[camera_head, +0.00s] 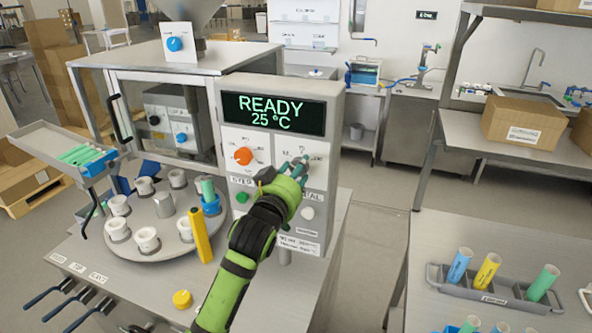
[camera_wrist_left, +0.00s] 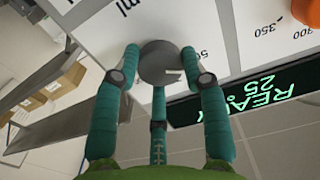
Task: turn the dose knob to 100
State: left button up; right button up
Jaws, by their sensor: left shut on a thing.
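The grey dose knob (camera_wrist_left: 158,62) is on the white panel of the machine, beside the printed "ml". My left gripper (camera_wrist_left: 160,75) is shut on it, with teal fingers on either side and a third finger below in the left wrist view. A pale mark shows on the knob's lower right; the number it points to cannot be read. In the head view my left gripper (camera_head: 300,172) reaches the right dial of the control panel (camera_head: 316,185), and its fingers hide most of the knob. My right gripper is not in view.
The display (camera_head: 270,113) reads READY 25 °C. An orange knob (camera_head: 243,156) sits left of the dose dial, with a green button (camera_head: 242,197) and a white button (camera_head: 307,213) below.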

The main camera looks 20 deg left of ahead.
pick_arm(q)
jog(key=shift+r+m, duration=0.3)
jog(key=shift+r, duration=0.05)
jog(key=m, duration=0.9)
jog(key=shift+r+p, duration=0.1)
jog(key=shift+p, duration=0.25)
jog(key=m, duration=0.5)
jog(key=shift+m, duration=0.3)
jog(key=m, duration=0.6)
jog(key=shift+d+f+m, duration=0.15)
jog(key=shift+f+m, duration=0.25)
jog(key=shift+c, duration=0.2)
jog(key=shift+f+m, duration=0.15)
jog(key=shift+m, duration=0.75)
jog(key=shift+s+f, duration=0.1)
jog(key=shift+f, duration=0.15)
